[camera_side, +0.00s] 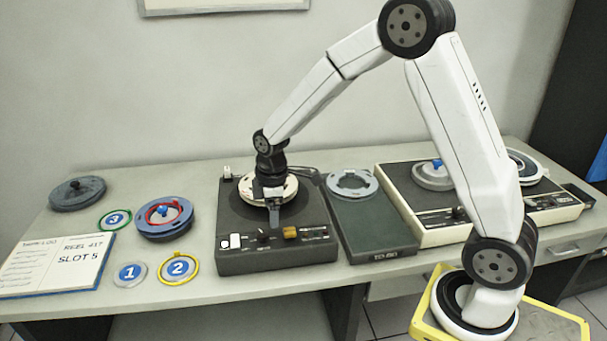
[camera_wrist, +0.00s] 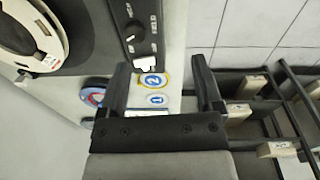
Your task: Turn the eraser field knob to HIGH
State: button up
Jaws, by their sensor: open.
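A dark unit (camera_side: 235,258) with a cream reel (camera_side: 255,196) on top stands mid-table; I take it for the eraser. Its front panel has a small black knob (camera_side: 263,236), a white switch (camera_side: 231,242) and an orange-yellow block (camera_side: 290,232). The panel lettering is too small to read, so the knob's setting cannot be told. In the wrist view the knob (camera_wrist: 133,31) has a pale mark, and the white switch (camera_wrist: 145,63) is below it. My gripper (camera_side: 274,228) hangs over the unit's front part, pointing down. In the wrist view my gripper (camera_wrist: 160,75) is open and empty, with the knob beyond its fingers.
A grey ring (camera_side: 352,184) lies on a dark green box right of the unit. A cream-framed deck (camera_side: 450,228) stands farther right. Numbered discs, a blue-grey reel (camera_side: 164,218) and a log sheet (camera_side: 60,262) lie left. Table shows bare near the numbered discs.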

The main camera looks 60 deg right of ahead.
aim_at(262, 233)
jog(key=w+n, duration=0.1)
jog(key=w+d+f+n, duration=0.1)
jog(key=w, duration=0.1)
jog(key=w+f+n, duration=0.1)
jog(key=w+n, duration=0.1)
jog(key=shift+w+d+f+g, duration=0.1)
jog(key=shift+d+g, duration=0.15)
jog(key=shift+g, duration=0.15)
jog(key=shift+f, duration=3.9)
grip_shut()
